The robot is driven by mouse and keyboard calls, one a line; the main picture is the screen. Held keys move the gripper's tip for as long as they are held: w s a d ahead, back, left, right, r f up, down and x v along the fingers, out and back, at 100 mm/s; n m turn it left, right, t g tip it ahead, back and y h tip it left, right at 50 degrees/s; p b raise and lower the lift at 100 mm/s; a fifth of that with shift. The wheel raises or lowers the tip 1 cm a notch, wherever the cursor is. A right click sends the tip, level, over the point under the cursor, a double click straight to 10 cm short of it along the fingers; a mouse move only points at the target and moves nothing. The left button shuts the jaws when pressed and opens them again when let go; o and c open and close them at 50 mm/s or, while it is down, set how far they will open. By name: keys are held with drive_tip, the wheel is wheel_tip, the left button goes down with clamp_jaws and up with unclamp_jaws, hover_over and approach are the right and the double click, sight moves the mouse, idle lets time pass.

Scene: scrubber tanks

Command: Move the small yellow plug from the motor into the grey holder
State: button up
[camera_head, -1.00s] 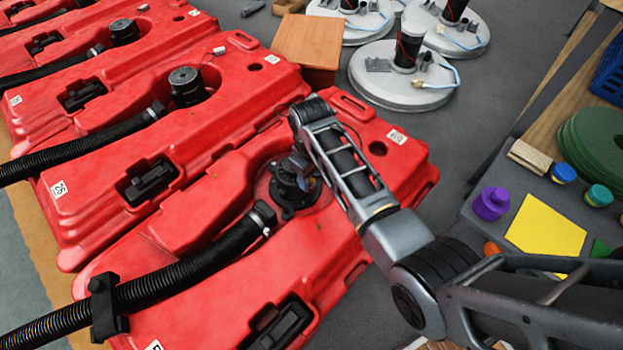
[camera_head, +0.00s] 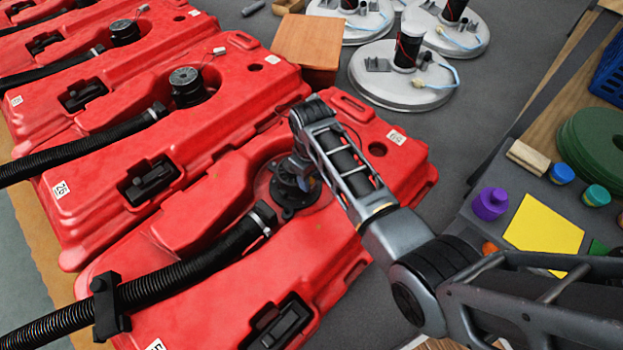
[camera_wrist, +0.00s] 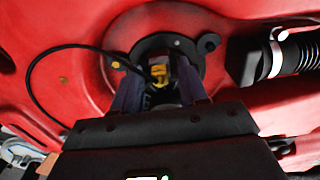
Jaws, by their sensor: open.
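The small yellow plug (camera_wrist: 160,73) shows in the wrist view at the black motor (camera_wrist: 176,45) set in the near red tank (camera_head: 345,240). A thin black cable (camera_wrist: 32,85) loops over the tank towards the motor. My gripper (camera_wrist: 160,92) is open, pointing at the motor, with one finger on each side of the plug. I cannot tell whether the fingers touch it. In the head view my arm mostly hides the gripper and plug beside the motor (camera_head: 290,190). A small grey block (camera_head: 378,65) on the nearest white disc may be the grey holder; I cannot be sure.
A thick black hose (camera_head: 190,270) runs across the near tank to the motor. More red tanks (camera_head: 150,110) stand behind. A wooden box (camera_head: 306,45) stands near the white discs (camera_head: 395,90). A table at right holds a yellow sheet (camera_head: 545,224) and a purple knob (camera_head: 490,203).

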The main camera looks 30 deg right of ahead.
idle(0.5)
clamp_jaws()
drive_tip(key=o, duration=0.8)
unclamp_jaws()
wheel_tip(320, 180, up, 8)
drive_tip(key=p, duration=0.3)
drive_tip(key=shift+f+p, duration=0.1)
drive_tip(key=shift+p, duration=0.3)
drive_tip(key=shift+c, duration=0.5)
